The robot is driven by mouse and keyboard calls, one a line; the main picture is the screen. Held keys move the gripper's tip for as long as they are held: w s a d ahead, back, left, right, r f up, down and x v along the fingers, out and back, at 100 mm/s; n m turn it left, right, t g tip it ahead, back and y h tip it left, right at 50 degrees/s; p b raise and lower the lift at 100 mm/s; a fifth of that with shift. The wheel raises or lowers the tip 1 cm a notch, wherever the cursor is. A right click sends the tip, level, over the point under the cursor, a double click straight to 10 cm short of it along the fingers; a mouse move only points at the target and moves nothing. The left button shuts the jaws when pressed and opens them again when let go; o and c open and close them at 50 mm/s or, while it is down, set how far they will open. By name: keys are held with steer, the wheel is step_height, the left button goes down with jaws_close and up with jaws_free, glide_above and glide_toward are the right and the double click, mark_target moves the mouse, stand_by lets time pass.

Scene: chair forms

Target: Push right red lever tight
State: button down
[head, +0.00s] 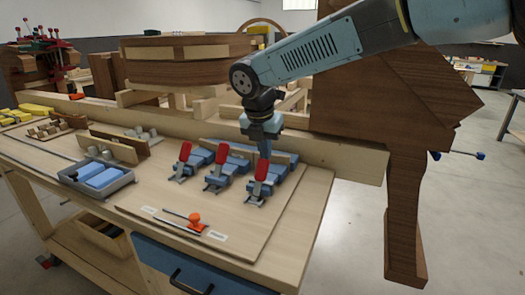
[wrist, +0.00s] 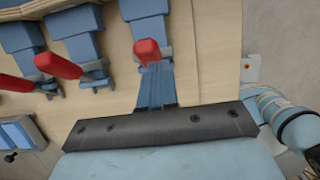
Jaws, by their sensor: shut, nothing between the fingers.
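Three blue clamps with red levers stand in a row on the wooden board. The right red lever (head: 262,170) is raised and slightly tilted on its clamp; in the wrist view its red end (wrist: 147,50) shows just beyond my fingertips. My gripper (head: 264,154) is shut and empty, pointing down at the upper end of this lever. In the wrist view the fingers (wrist: 152,75) overlap the lever's line; I cannot tell whether they touch it. The middle red lever (head: 222,154) and left red lever (head: 184,152) also stand raised.
A grey tray with blue blocks (head: 104,178) sits left of the clamps. An orange-handled piece (head: 195,222) lies on the board in front. A long wooden beam (head: 340,158) runs behind the clamps. The board right of the right clamp is bare.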

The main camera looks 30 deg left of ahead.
steer(key=v, duration=1.1)
steer(key=shift+r, duration=0.25)
steer(key=w+d+m+t+h, duration=0.1)
steer(key=w+d+m, duration=0.1)
steer(key=d+m, duration=2.35)
steer(key=s+d+f+m, duration=0.2)
steer(key=s+d+m, duration=0.1)
steer(key=d, duration=0.6)
steer(key=s+d+f+m+t, duration=0.1)
steer(key=s+d+m, duration=0.3)
steer(key=d, duration=0.5)
steer(key=s+d+f+m, duration=0.3)
steer(key=s+d+m, duration=0.1)
steer(key=d, duration=0.6)
steer(key=shift+s+y, duration=0.4)
steer(key=shift+s, duration=0.05)
steer(key=shift+m, duration=0.25)
